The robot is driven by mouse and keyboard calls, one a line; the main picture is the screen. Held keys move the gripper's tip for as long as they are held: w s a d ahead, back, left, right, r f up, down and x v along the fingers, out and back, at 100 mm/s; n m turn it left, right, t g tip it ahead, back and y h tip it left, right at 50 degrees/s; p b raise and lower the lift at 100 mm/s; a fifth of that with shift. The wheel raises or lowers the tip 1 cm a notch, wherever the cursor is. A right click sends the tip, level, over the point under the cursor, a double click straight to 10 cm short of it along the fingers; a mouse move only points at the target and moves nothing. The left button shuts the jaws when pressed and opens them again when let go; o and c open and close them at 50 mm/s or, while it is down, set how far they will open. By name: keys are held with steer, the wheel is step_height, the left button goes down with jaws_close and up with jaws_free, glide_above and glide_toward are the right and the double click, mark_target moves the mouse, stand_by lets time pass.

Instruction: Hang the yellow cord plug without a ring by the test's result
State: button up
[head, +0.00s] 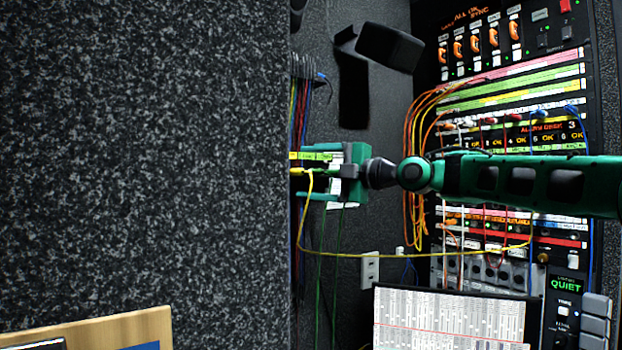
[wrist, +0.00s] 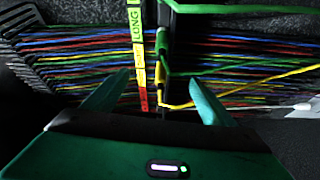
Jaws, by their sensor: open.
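My gripper (head: 305,173) is open at the cord rack on the side wall in the head view. In the wrist view its two fingers (wrist: 160,78) stand apart on either side of a dark upright bar. The yellow cord plug (wrist: 159,85) shows between them at that bar, below a green plug (wrist: 162,48). The fingers appear clear of it. The yellow cord (head: 413,255) hangs from there and loops right toward the equipment rack. A label strip (wrist: 136,40) left of the bar reads LONG on yellow-green at its top, with yellow and red parts lower down.
Many coloured cords (wrist: 80,65) hang side by side from the comb-like rack (wrist: 20,40). The equipment rack (head: 510,130) with patched cords is at the right. A small panel (head: 565,283) reads QUIET. A speckled wall (head: 140,160) fills the left. A printed sheet (head: 450,318) is at the bottom.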

steer(key=shift+s+d, duration=0.45)
steer(key=shift+s, duration=0.2)
steer(key=shift+s+d, duration=0.45)
steer(key=shift+s, duration=0.15)
stand_by(0.4)
steer(key=s+d, duration=0.1)
steer(key=s, duration=0.1)
steer(key=s+d, duration=0.1)
steer(key=s, duration=0.1)
steer(key=shift+d, duration=0.4)
steer(key=shift+f, duration=0.1)
